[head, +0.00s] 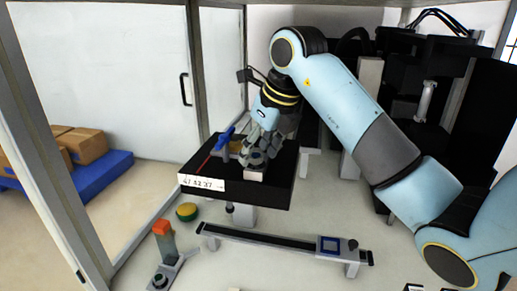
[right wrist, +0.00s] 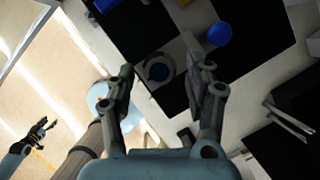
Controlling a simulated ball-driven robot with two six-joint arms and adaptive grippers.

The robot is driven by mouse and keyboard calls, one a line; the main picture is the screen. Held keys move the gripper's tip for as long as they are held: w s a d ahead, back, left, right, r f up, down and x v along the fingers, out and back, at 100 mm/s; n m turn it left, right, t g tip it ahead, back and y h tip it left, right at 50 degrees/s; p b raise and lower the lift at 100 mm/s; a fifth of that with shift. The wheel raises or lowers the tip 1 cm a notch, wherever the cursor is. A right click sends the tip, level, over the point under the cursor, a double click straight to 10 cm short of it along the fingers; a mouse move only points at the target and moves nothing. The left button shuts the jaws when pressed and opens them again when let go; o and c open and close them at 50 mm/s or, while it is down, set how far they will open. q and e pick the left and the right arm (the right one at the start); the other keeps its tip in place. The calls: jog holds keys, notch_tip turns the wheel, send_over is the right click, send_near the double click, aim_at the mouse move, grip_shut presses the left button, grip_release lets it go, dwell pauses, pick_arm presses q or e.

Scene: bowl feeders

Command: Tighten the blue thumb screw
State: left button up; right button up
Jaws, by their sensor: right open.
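My right gripper (head: 258,150) is above the front of a black plate in the head view. In the right wrist view my right gripper (right wrist: 160,62) has its two fingers wide apart with nothing between them. A brighter blue part (head: 226,137) stands left of the gripper in the head view; a bright blue round top (right wrist: 219,34) shows right of the fingers in the right wrist view. I cannot tell which is the thumb screw. My left gripper (right wrist: 40,128) shows small at lower left.
The black plate (head: 281,189) carries a white number label (head: 201,183). In front lie a rail (head: 270,240) with a blue-framed block (head: 328,244), a yellow-green button (head: 187,211) and an orange-topped post (head: 163,240). Frame posts stand at the left. Black machinery stands at the right back.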

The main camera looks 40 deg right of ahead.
jog(key=v, duration=0.7)
jog(key=shift+r, duration=0.25)
jog(key=shift+s+a+f, duration=0.1)
jog(key=shift+s, duration=0.05)
